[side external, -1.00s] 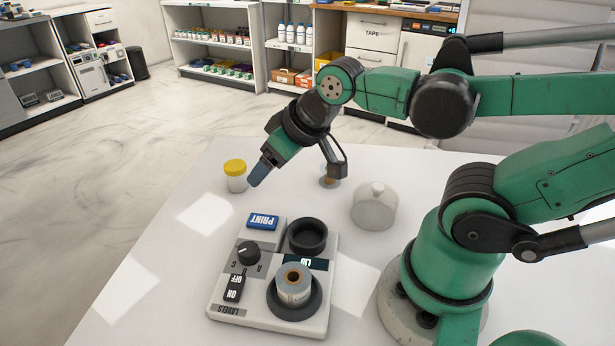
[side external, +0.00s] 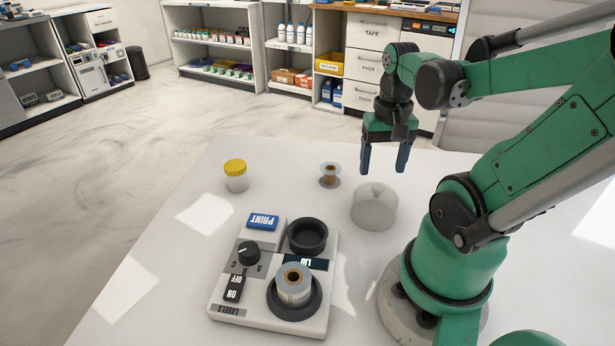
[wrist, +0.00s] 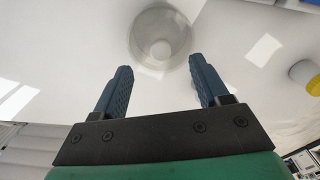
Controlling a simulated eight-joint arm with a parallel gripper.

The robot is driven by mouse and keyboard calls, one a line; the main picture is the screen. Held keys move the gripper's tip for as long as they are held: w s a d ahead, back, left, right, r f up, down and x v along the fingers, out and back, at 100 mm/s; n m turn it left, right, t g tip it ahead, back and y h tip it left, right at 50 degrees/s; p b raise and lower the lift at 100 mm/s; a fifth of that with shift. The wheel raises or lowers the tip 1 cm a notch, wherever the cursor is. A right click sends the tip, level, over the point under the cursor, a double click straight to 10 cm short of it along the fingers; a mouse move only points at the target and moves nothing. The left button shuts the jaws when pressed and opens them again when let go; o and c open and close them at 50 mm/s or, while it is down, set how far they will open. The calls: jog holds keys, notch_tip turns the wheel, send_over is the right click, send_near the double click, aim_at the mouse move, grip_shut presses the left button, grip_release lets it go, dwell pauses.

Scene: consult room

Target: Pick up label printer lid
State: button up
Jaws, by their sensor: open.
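The label printer lid, a frosted clear round cover with a small knob (side external: 373,210), sits on the white table to the right of the label printer (side external: 222,312). In the wrist view the lid (wrist: 148,22) lies beyond the fingertips, roughly centred between them. My gripper (side external: 384,168) is open and empty, pointing down above and slightly behind the lid. Its two blue fingers (wrist: 161,70) are spread apart and touch nothing. The printer has a blue PRINT button, a dark knob, an ON/OFF switch, a black ring and a label roll (side external: 295,284) in a dark round seat.
A yellow-capped jar (side external: 236,180) stands at the table's back left. A small spool (side external: 330,175) stands left of the lid. The table (side external: 150,265) is clear left of the printer. Shelves and drawers (side external: 362,65) stand beyond the table.

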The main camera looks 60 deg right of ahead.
aim_at(378, 186)
jog(key=shift+f, duration=2.5)
grip_shut()
